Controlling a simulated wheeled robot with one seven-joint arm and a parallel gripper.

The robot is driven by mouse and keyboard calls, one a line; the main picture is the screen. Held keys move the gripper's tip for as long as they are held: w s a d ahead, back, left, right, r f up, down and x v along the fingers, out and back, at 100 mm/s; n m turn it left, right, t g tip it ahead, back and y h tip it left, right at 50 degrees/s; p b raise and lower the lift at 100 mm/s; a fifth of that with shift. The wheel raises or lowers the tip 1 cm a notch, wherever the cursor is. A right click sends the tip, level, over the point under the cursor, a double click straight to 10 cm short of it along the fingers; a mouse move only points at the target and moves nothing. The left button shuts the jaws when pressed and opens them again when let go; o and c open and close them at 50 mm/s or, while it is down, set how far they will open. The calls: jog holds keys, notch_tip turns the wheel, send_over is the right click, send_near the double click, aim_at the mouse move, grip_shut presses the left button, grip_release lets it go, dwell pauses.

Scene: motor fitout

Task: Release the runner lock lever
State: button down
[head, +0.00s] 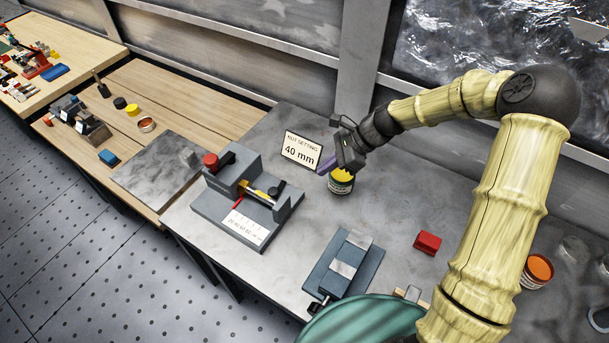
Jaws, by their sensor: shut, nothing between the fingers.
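A grey slide fixture (210,206) stands on the grey bench top in the middle of the head view. It carries a scale plate (244,227), a yellow bar (258,192), a thin red part (238,203) and a black part (278,187). A red knob (211,160) sits on its back left. I cannot tell for sure which small part is the runner lock lever. My gripper (323,170) is shut and empty, right of the fixture and apart from it. Its fingers show small, beside a sign.
The sign (301,151) reads "NUT SETTING 40 mm". A yellow-topped jar (341,182) stands below my gripper. A grey vise-like block (342,262), a red block (427,243) and an orange-topped tin (538,270) stand to the right. Clear bench lies between them.

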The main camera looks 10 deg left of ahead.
jog(key=shift+a+r+p+x, duration=0.3)
jog(key=shift+p+x, duration=0.45)
jog(key=shift+x, duration=1.35)
jog(key=shift+a+r+p+x, duration=0.3)
jog(key=shift+p+x, duration=0.4)
jog(key=shift+x, duration=1.35)
jog(key=shift+a+r+p+x, duration=0.25)
jog(key=shift+p+x, duration=0.5)
jog(key=shift+x, duration=1.35)
jog(key=shift+s+a, duration=0.1)
jog(key=shift+s, duration=0.15)
